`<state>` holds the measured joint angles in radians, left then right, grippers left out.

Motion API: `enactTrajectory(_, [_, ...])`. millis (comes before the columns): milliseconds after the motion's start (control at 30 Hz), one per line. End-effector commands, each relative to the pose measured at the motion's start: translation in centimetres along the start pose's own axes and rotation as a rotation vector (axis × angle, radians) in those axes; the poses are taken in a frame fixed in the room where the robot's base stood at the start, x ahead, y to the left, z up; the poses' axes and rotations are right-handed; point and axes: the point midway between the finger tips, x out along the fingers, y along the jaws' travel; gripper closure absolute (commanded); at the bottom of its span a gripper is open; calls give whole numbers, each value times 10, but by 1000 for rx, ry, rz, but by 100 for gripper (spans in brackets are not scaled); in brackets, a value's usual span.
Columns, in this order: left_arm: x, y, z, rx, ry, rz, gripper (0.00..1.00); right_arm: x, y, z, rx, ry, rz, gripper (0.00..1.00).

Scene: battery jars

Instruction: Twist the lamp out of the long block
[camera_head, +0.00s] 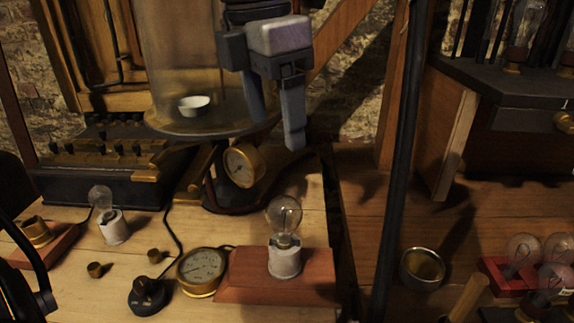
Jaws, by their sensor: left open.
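A clear glass lamp (284,216) stands upright in a white socket (284,262) on a long reddish wooden block (250,290) at the lower middle. My left gripper (275,133) hangs from the top, above the lamp in the picture. Its two fingers point down and are apart, with nothing seen between them. The gripper does not touch the lamp. My right gripper is not in view.
A second lamp (101,199) in a white socket stands at the left. A brass gauge (202,270) and a black knob (147,295) sit left of the block. A glass jar (180,60) stands behind.

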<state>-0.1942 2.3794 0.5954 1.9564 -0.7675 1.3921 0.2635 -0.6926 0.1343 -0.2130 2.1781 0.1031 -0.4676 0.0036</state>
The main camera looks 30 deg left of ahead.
Motion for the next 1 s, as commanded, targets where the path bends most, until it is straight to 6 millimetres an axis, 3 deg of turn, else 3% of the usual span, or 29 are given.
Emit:
enactTrajectory(633, [121, -1, -1, 1, 4, -4, 27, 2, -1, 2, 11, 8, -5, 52])
enactTrajectory(800, [140, -1, 0, 1, 0, -3, 27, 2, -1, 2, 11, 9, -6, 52])
enactTrajectory(1000, [149, -1, 0, 0, -2, -2, 27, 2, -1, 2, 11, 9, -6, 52])
